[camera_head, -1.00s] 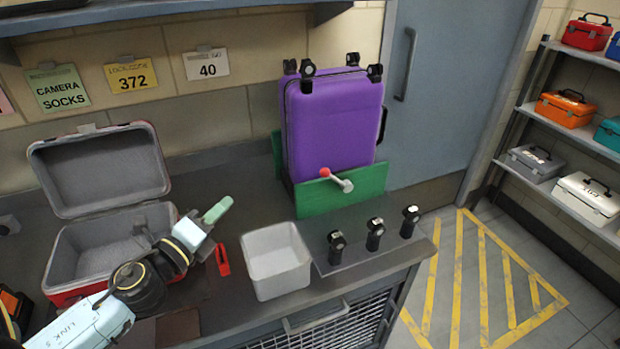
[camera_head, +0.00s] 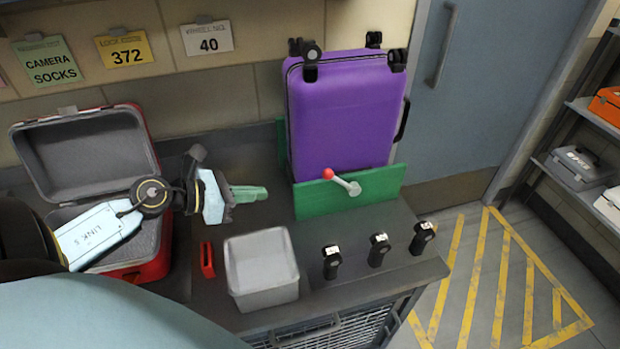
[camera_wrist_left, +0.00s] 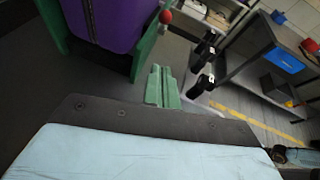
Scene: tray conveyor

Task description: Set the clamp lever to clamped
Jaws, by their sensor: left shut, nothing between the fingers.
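The clamp lever (camera_head: 344,183) has a grey arm and a red knob, and is mounted on the front of the green clamp (camera_head: 318,199). Its red knob points up and left. The purple suitcase (camera_head: 342,115) stands upside down, wheels up, in the clamp. My left gripper (camera_head: 262,193), with green fingers, is shut and empty, to the left of the clamp and apart from the lever. In the left wrist view the shut fingers (camera_wrist_left: 162,88) show below the red knob (camera_wrist_left: 166,17). My right gripper is not in view.
An open red case (camera_head: 155,262) with grey lining stands at the left. A white bin (camera_head: 262,268), a small red object (camera_head: 207,260) and several black knobs (camera_head: 378,249) sit along the counter's front. The counter before the clamp is clear.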

